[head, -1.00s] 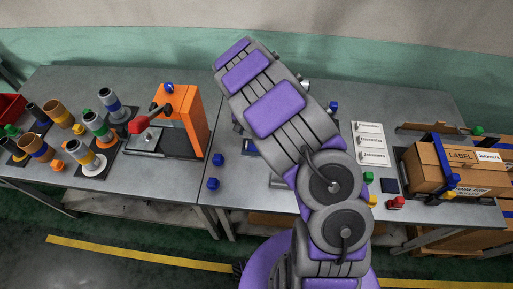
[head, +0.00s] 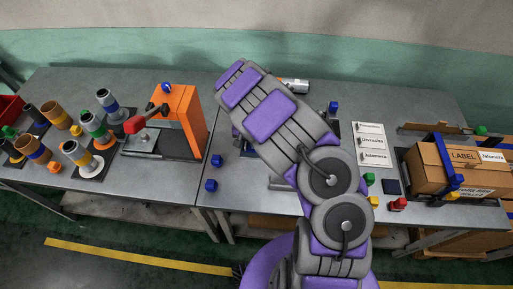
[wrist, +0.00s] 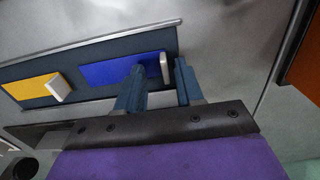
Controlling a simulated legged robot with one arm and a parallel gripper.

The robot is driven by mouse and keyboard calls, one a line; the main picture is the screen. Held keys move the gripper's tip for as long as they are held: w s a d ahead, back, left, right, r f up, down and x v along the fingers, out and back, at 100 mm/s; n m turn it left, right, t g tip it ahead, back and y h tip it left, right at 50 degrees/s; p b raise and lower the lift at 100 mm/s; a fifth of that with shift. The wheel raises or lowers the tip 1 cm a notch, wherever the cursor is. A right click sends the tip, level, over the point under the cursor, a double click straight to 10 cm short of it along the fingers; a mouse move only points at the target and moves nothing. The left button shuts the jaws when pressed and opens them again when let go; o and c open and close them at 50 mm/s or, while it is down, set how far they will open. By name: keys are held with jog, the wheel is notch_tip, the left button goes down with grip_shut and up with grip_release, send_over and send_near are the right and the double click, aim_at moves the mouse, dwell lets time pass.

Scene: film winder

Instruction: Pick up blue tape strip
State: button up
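The blue tape strip (wrist: 112,71) lies flat on a dark blue tray (wrist: 105,52) in the wrist view. A white tab (wrist: 165,68) stands up at its right end. My gripper (wrist: 159,65) is open, its two dark fingers apart, one on each side of the white tab in this view. The left finger overlaps the strip in the picture. I cannot tell whether either finger touches the tab. A yellow strip (wrist: 30,88) with its own white tab (wrist: 60,88) lies to the left. In the head view my arm hides the gripper and the blue strip.
An orange press (head: 190,115) with a red-knobbed lever stands left of my arm. Blue pieces (head: 211,186) lie on the grey table near its front edge. A silver cylinder (head: 296,85) is behind my arm. A labelled cardboard box (head: 440,165) is at the right.

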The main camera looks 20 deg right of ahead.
jog(key=shift+a, duration=0.6)
jog(key=shift+c, duration=1.4)
jog(key=shift+a, duration=0.15)
jog(key=c, duration=0.3)
jog(key=shift+d, duration=0.65)
grip_shut()
jog(key=shift+a, duration=0.1)
jog(key=shift+a+r, duration=0.15)
jog(key=shift+a, duration=0.05)
jog(key=shift+a+r, duration=0.15)
jog(key=shift+r, duration=0.1)
notch_tip(320, 180, up, 3)
jog(key=shift+r+p, duration=0.15)
jog(key=shift+p, duration=0.4)
jog(key=s+d, duration=0.3)
jog(key=s, duration=0.1)
jog(key=s+d+p, duration=0.1)
jog(key=s+d, duration=0.2)
jog(key=s, duration=0.2)
jog(key=s+d+r, duration=0.1)
jog(key=s+d, duration=0.1)
jog(key=s, duration=0.2)
jog(key=shift+s+d, duration=0.35)
jog(key=shift+d, duration=0.05)
